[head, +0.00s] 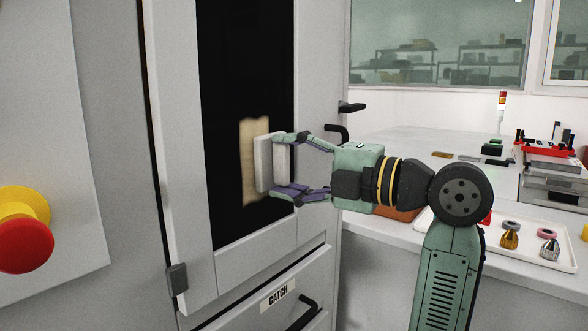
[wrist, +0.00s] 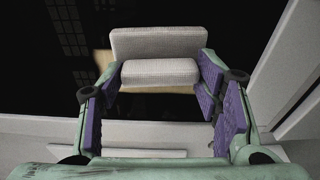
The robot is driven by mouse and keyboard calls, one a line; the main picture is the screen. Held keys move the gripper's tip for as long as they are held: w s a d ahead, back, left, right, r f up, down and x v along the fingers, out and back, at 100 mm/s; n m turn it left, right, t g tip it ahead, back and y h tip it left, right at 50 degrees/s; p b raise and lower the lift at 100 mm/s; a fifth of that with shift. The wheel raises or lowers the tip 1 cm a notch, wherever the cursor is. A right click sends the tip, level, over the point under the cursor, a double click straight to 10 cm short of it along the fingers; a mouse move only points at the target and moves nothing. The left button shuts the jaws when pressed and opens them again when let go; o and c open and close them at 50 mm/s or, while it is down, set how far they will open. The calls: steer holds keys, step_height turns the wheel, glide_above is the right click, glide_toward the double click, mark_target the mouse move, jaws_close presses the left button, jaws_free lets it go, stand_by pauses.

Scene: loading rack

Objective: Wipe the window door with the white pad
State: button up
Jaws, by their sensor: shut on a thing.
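The white pad (head: 264,164) is held upright between the fingers of my gripper (head: 297,168), which is shut on it. In the wrist view the pad (wrist: 158,43) shows a broad plate with a thicker block that sits between the fingertips (wrist: 160,75). The window door (head: 230,60) has a tall black pane in a white frame. A tan patch (head: 250,190) is on the pane, partly hidden behind the pad. The pad is at or very close to the pane; I cannot tell whether it touches.
A black door handle (head: 337,133) sticks out right of the door. A drawer labelled CATCH (head: 276,296) is below. A red and yellow button (head: 24,235) is at the left. A white tray (head: 520,238) with small parts lies on the bench (head: 400,150) at the right.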

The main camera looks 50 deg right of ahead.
steer(key=shift+s+a+b, duration=0.2)
steer(key=shift+a+b, duration=0.9)
steer(key=shift+a, duration=1.95)
steer(key=shift+s+r+p, duration=0.1)
steer(key=shift+r+p, duration=1)
steer(key=shift+r, duration=0.4)
steer(key=shift+w+d+p, duration=0.2)
steer(key=shift+d+p, duration=0.25)
steer(key=shift+d, duration=1.35)
steer(key=shift+w+d+p, duration=0.2)
steer(key=shift+d+p, duration=0.25)
steer(key=shift+d, duration=1.35)
steer(key=a+v, duration=0.1)
steer(key=v, duration=0.5)
steer(key=shift+s, duration=0.15)
steer(key=v, duration=0.3)
steer(key=shift+a+b, duration=0.2)
steer(key=shift+b, duration=0.15)
